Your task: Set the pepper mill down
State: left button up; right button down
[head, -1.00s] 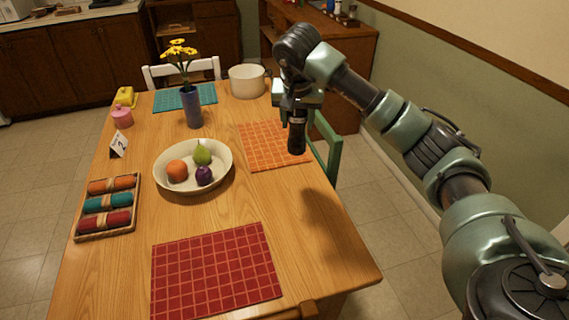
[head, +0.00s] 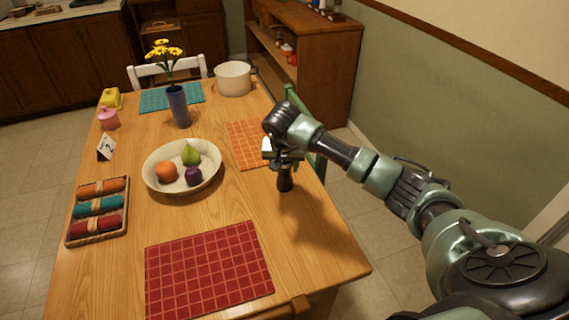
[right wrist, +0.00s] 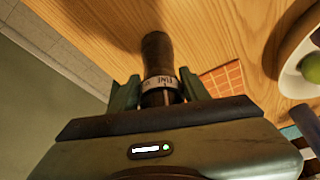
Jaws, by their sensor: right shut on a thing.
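The dark pepper mill (head: 285,181) is in my right gripper (head: 284,163), over the right side of the wooden table (head: 215,212). In the right wrist view the mill (right wrist: 157,55) sticks out between the two fingers of the gripper (right wrist: 158,94), which are shut on it, and a pale band with lettering shows near them. The mill looks close to upright in the head view. I cannot tell whether its base touches the table. My left gripper is not in view.
A white fruit bowl (head: 214,176) stands left of the mill. An orange placemat (head: 243,145) lies behind it and a red placemat (head: 208,270) in front. A green chair (head: 318,172) is at the table's right edge. Bare wood surrounds the mill.

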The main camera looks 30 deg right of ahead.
jog(key=shift+r, duration=0.1)
jog(key=c, duration=0.7)
grip_release()
jog(key=shift+r, duration=0.4)
jog(key=b+v, duration=0.1)
jog(key=v, duration=1)
jog(key=shift+s, duration=0.15)
jog(key=shift+a, duration=0.1)
